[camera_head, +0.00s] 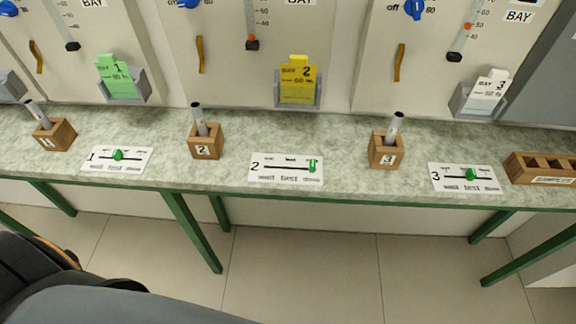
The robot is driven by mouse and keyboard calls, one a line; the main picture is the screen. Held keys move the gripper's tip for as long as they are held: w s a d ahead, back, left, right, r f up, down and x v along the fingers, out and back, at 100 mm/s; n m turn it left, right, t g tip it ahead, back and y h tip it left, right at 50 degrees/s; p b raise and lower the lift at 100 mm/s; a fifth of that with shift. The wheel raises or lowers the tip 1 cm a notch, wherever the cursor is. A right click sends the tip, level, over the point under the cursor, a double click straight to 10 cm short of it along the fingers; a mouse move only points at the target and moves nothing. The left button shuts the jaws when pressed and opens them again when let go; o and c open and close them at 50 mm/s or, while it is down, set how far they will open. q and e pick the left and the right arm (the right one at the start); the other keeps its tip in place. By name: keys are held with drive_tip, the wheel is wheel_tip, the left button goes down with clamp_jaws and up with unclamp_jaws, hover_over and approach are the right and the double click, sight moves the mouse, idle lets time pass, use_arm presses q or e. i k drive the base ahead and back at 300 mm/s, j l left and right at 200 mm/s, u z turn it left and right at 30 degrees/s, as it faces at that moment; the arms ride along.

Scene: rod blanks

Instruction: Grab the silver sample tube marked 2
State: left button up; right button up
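The silver sample tube marked 2 (200,121) stands in a small wooden block (205,141) with a white label "2" on its front. The tube has a dark top and leans slightly to the left, its lower end hidden in the block. The block is on the speckled counter, left of the slider card marked 2. Similar silver tubes stand in the block marked 1 (54,134) at the left and the block marked 3 (386,151) at the right. Neither gripper is in view; only dark parts of my own body show at the lower left.
The counter (345,125) carries slider cards 1 (116,160), 2 (287,168) and 3 (464,177), and a wooden samples rack (540,168) at the right end. Bay panels with card holders stand behind. Green legs support the counter; the floor in front is clear.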

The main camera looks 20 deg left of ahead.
sight(199, 116)
drive_tip(key=u, duration=1.25)
